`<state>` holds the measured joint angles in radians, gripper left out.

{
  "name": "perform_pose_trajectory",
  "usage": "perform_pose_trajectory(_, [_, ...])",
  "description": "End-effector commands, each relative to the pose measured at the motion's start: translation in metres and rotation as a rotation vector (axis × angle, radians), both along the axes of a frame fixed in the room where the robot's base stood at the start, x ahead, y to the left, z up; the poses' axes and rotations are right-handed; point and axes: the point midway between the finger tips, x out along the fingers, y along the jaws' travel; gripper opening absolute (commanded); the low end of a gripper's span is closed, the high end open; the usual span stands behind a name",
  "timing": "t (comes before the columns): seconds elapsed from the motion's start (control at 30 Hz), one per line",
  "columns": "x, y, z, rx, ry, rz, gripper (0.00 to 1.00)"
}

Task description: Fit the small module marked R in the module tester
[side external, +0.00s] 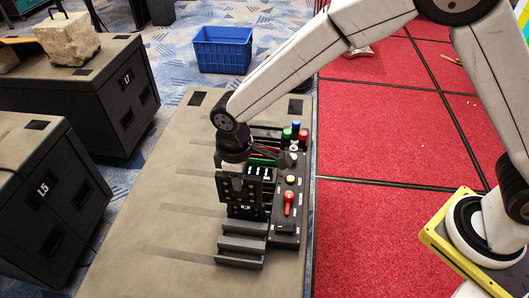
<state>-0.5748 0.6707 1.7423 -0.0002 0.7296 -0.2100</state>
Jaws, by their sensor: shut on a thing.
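The module tester (287,225) is a dark panel with red, green and blue buttons, a yellow button and a red lever, near the right edge of the grey-brown table. Dark stepped slots or racks lie along its left side. My gripper (241,193) points down over this rack area, just left of the panel. It is shut on a small dark module (246,209). The module's lower end is among the dark rack parts, and I cannot tell whether it is seated or held above them. The R marking cannot be read at this size.
The table top (165,205) is clear to the left, with darker stripes. Dark cabinets marked L7 (127,78) and L5 (43,188) stand at the left, one bearing a stone block (67,38). A blue crate (221,50) sits on the floor behind. Red floor panels (390,130) lie right.

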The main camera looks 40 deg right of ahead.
Motion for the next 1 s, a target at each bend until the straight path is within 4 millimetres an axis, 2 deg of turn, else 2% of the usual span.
perform_pose_trajectory(0.27, [0.038,-0.035,0.000,0.001,-0.001,-0.004,0.00])
perform_pose_trajectory(0.53, [0.075,-0.078,0.000,0.001,-0.001,-0.005,0.00])
perform_pose_trajectory(0.8, [0.073,-0.075,-0.040,0.000,0.001,0.001,0.00])
perform_pose_trajectory(1.0, [0.073,-0.075,-0.050,0.000,0.000,0.001,0.00])
